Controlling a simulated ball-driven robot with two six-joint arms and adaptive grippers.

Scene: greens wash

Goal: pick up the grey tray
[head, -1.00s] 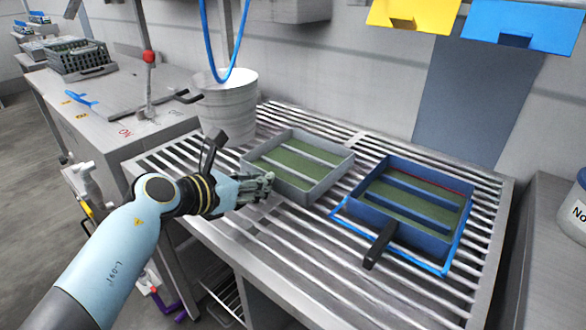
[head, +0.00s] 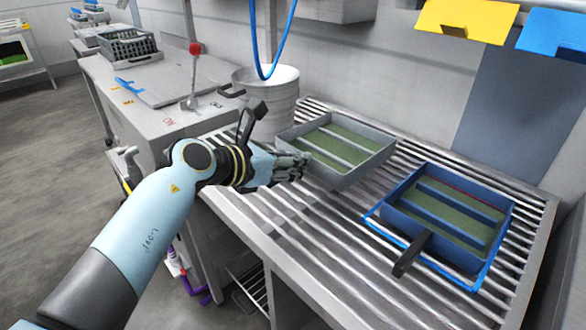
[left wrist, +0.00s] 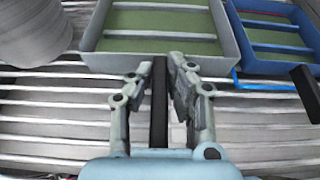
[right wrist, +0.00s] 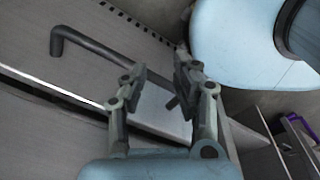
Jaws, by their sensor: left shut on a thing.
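The grey tray (head: 350,178) is an open box with green inside and a pale bar across it. It is in the middle of the head view, held a little above the slatted rack. In the left wrist view the tray (left wrist: 155,64) is straight ahead, and its black handle (left wrist: 159,105) runs back between the fingers. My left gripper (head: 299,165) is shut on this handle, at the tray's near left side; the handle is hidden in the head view. My right gripper (right wrist: 160,80) shows only in the right wrist view, open and empty.
A blue tray (head: 432,238) with a black handle (head: 411,255) sits inside a blue outline on the rack (head: 300,255), right of the grey tray. A stack of white round containers (head: 268,95) stands behind left. The front of the rack is clear.

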